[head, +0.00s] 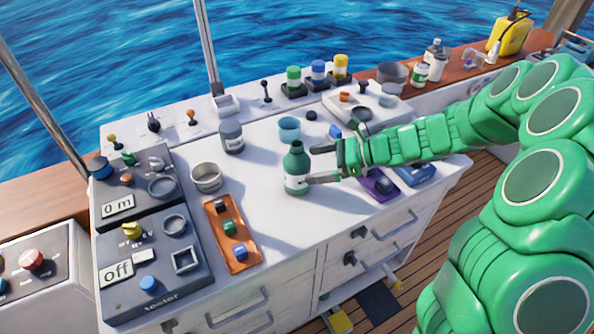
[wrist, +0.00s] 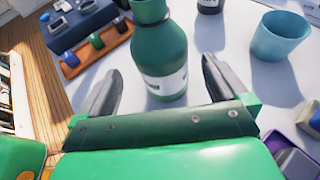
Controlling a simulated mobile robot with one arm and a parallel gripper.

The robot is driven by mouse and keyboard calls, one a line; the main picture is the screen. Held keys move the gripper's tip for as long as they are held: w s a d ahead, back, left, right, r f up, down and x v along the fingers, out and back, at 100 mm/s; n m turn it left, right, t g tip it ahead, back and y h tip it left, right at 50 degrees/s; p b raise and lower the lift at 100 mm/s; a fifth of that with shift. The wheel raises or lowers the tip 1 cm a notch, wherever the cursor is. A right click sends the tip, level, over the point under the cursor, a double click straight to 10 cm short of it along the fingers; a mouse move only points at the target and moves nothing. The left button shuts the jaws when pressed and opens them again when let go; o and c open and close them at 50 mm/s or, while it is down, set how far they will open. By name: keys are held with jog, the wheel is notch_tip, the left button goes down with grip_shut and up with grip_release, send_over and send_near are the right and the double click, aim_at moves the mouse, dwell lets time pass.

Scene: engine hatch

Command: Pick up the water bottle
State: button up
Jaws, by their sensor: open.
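The water bottle (head: 296,168) is green with a white label and stands upright on the white cabinet top. My gripper (head: 312,164) comes in from the right in the head view, its fingertips close to the bottle's right side. In the wrist view the bottle (wrist: 160,50) stands between and just beyond the two dark fingers of my open gripper (wrist: 158,78). There is no clear contact between the fingers and the bottle. The bottle's far side is hidden.
A grey bottle (head: 231,136), a teal cup (head: 289,129) and a metal ring-like bowl (head: 207,177) stand nearby. An orange tray (head: 243,262) with coloured blocks lies front left. A purple tray (head: 381,188) lies beneath my forearm. The top between the bottle and orange tray is clear.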

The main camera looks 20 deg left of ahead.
aim_at(307, 157)
jog(key=shift+x, duration=3.05)
jog(key=shift+w+f, duration=0.1)
jog(key=shift+d, duration=0.1)
jog(key=c, duration=1.2)
jog(key=shift+r, duration=1.55)
jog(key=shift+s+d+r, duration=1.15)
jog(key=shift+s+r, duration=0.5)
jog(key=shift+s, duration=0.3)
jog(key=shift+s+d+r, duration=1.2)
jog(key=shift+s+r, duration=0.4)
jog(key=shift+s, duration=0.3)
jog(key=shift+s+d+r, duration=1.15)
jog(key=shift+s+r, duration=0.5)
jog(key=shift+s, duration=0.3)
